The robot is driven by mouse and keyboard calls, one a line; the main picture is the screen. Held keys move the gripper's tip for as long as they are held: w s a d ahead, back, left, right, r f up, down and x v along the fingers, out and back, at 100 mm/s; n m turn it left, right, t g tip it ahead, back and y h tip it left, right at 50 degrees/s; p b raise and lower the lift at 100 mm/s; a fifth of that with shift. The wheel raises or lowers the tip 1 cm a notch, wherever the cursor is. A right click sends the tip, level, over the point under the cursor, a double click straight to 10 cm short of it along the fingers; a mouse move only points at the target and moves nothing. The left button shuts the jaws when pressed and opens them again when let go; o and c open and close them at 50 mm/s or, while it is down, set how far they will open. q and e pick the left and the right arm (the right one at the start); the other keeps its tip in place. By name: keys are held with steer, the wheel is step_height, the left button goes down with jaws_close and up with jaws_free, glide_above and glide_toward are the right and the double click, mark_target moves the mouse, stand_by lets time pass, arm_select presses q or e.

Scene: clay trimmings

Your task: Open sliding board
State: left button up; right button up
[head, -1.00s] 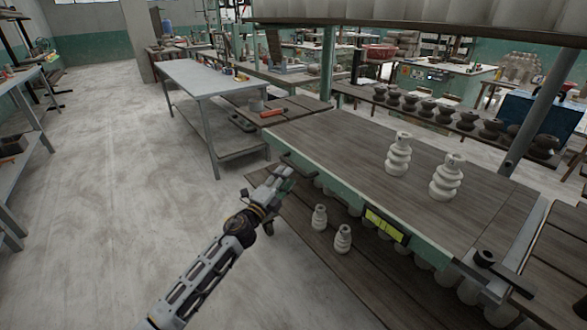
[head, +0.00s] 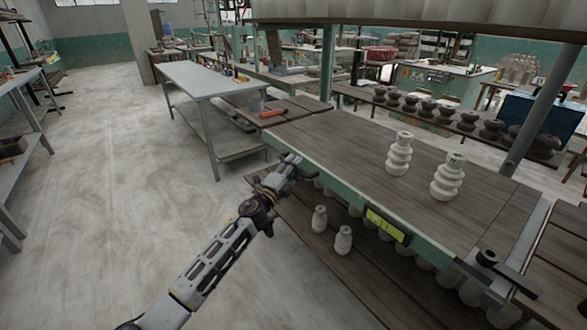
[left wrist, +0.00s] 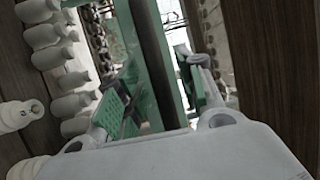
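The sliding board (head: 330,150) is a brown wood-plank top on a green-edged bench, running from centre to lower right in the head view. My left gripper (head: 296,166) is at its near left corner, by the green edge, where it covers the dark handle. In the left wrist view the two fingers (left wrist: 160,95) with green pads stand apart. The green edge and a dark bar (left wrist: 150,50) show between them; I cannot tell if the fingers touch either. My right gripper is not in view.
Two white stacked clay pieces (head: 399,153) stand on the board. Two smaller ones (head: 343,240) stand on the wooden shelf (head: 300,235) below. A black lever (head: 505,273) sits at the right end. A grey table (head: 205,80) stands behind left. Open floor (head: 100,180) lies to the left.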

arm_select(q)
steer(key=c, duration=0.6)
jaws_close()
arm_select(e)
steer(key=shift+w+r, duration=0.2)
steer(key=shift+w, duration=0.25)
arm_select(q)
steer(key=shift+a, duration=0.1)
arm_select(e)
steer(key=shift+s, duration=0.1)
